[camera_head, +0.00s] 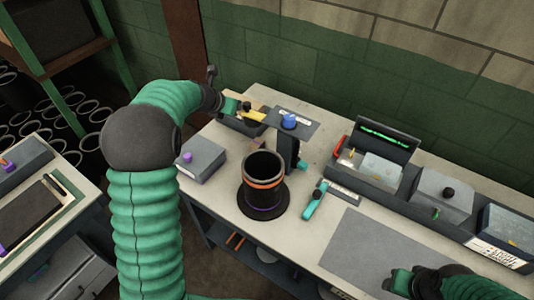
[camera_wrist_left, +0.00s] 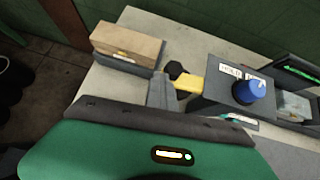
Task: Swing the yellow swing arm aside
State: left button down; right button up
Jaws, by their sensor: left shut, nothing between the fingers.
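The yellow swing arm (camera_head: 253,114) reaches left from the dark post with a blue knob (camera_head: 290,120) behind the black sleeve. A black knob stands at its left end. My left gripper (camera_head: 241,106) is at that end, shut and empty. In the left wrist view the grey fingers (camera_wrist_left: 160,88) are just left of the yellow arm (camera_wrist_left: 188,85), with the black knob (camera_wrist_left: 175,69) behind them; I cannot tell whether they touch. The blue knob also shows there (camera_wrist_left: 248,92). My right gripper (camera_head: 403,281) is at the lower right, its jaw opening unclear.
A black sleeve with an orange band (camera_head: 263,178) stands on a round base in front of the post. A grey box (camera_head: 202,160) is to its left, a teal tool (camera_head: 315,201) to its right. A grey mat (camera_head: 375,252) lies clear at the front right.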

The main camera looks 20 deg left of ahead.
pick_arm(q)
jog(key=w+m+h+p, duration=0.1)
jog(key=w, duration=0.2)
jog(key=shift+d+m, duration=0.1)
jog(key=shift+m, duration=0.2)
jog(key=shift+w+d+p, duration=0.1)
jog(key=shift+w+p, duration=0.2)
jog(key=shift+w, duration=0.55)
